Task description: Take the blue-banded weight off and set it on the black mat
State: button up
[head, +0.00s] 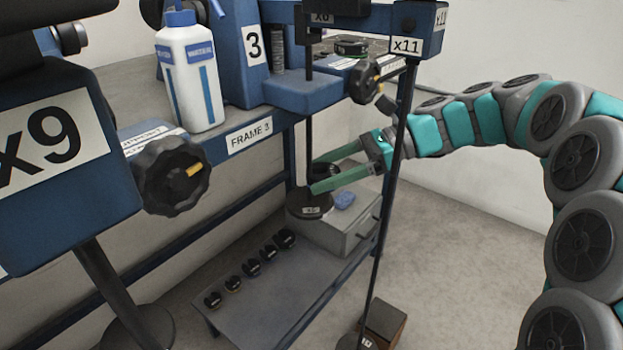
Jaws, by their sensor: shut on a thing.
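My gripper (314,178) reaches in from the right with two green fingers, below the frame 3 shelf. The near finger crosses over the disc's top edge. No blue band shows on the held weight; the fingers hide part of it. Several small black weights (252,267) stand in a row on the grey lower shelf (262,302); their band colours are too small to tell. I cannot make out a black mat for certain.
The x11 hanging rod (385,200) passes in front of my arm. A white bottle (188,80) and a black knob (172,172) are at upper left. The lower shelf's front is clear.

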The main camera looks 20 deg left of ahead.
jog(key=w+d+p, duration=0.1)
jog(key=w+d, duration=0.2)
jog(key=d, duration=0.4)
jog(key=w+d+p, duration=0.1)
jog(key=w+d, duration=0.2)
jog(key=d, duration=0.4)
jog(key=shift+d, duration=0.25)
jog(key=shift+r+p, duration=0.4)
jog(key=shift+p, duration=0.45)
